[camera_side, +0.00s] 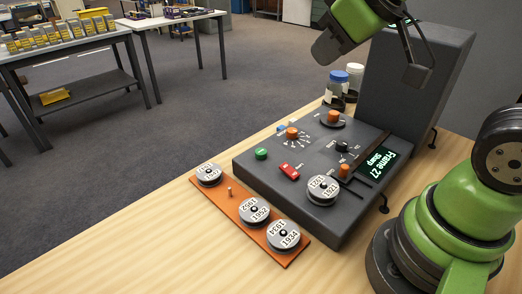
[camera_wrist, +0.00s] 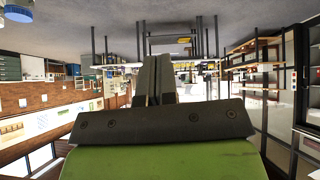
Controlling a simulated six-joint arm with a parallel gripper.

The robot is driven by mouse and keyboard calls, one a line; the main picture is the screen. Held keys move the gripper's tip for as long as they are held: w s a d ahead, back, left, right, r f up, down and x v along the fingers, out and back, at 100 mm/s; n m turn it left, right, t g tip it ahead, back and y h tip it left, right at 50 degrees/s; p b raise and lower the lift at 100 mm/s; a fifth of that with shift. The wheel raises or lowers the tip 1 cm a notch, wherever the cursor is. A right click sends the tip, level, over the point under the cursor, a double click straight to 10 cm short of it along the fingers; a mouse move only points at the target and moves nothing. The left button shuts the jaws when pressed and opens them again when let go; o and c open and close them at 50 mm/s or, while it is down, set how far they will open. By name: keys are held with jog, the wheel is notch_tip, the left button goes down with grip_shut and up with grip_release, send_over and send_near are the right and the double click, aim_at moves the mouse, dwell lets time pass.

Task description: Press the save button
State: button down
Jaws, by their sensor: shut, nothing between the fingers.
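A dark grey console (camera_side: 320,215) stands on the wooden table in the side view. A round green button (camera_side: 261,154) and a red rectangular switch (camera_side: 289,171) sit on its front left part. A small blue control (camera_side: 281,128) is near its left edge. The labels are too small to read, so I cannot tell which one is save. The screen (camera_side: 378,160) reads "Frame 27 Sharp". My gripper (camera_side: 325,51) is high above the console's back, apart from all buttons. In the wrist view its fingers (camera_wrist: 153,80) are together and empty, with the upside-down room behind.
Orange knobs (camera_side: 292,133) and a reel marked 1921 (camera_side: 322,188) are on the console. An orange tray (camera_side: 231,208) with three reels lies in front. A tall grey block (camera_side: 415,80) and jars (camera_side: 355,75) stand behind. Bare table lies at the front left.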

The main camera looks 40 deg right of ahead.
jog(key=w+f+n, duration=0.5)
jog(key=w, duration=0.2)
jog(key=n+t+y, duration=0.1)
jog(key=n+y, duration=0.1)
jog(key=n, duration=0.3)
send_over(261, 153)
notch_tip(261, 153, down, 7)
jog(key=shift+w, duration=0.1)
jog(key=shift+f, duration=0.15)
jog(key=shift+f, duration=4.3)
jog(key=shift+f, duration=0.4)
